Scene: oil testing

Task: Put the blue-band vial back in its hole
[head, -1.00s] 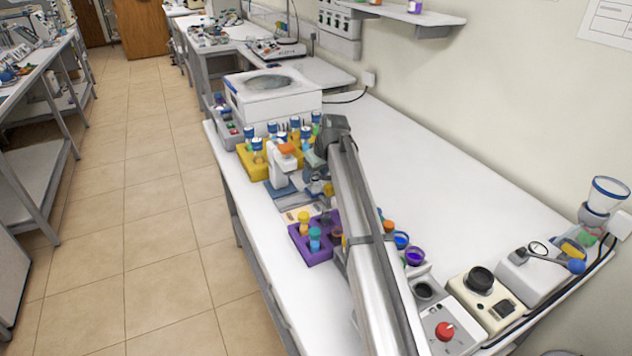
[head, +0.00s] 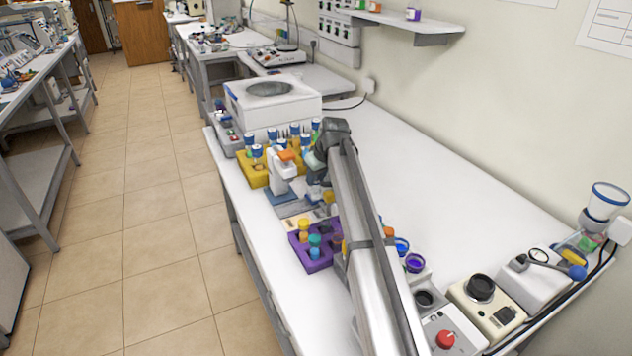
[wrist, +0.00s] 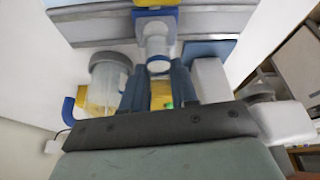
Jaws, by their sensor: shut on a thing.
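My gripper (wrist: 158,92) is shut on a small vial (wrist: 162,96) with amber contents and a green spot. Its band and ends are hard to make out between the fingers. In the head view my arm mostly hides the gripper, beside the white instrument. The yellow rack (head: 247,174) holds several blue-topped vials (head: 256,151). The purple rack (head: 303,255) holds a yellow-topped vial (head: 304,228) and a teal-topped vial (head: 314,242); my arm covers its right side. I cannot make out an empty hole.
A white instrument (head: 281,178) with an orange top stands between the racks. A large white machine (head: 272,98) is behind. Blue and purple cups (head: 414,263) and boxy devices (head: 486,300) stand at the right front. The bench (head: 440,190) is clear along the wall.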

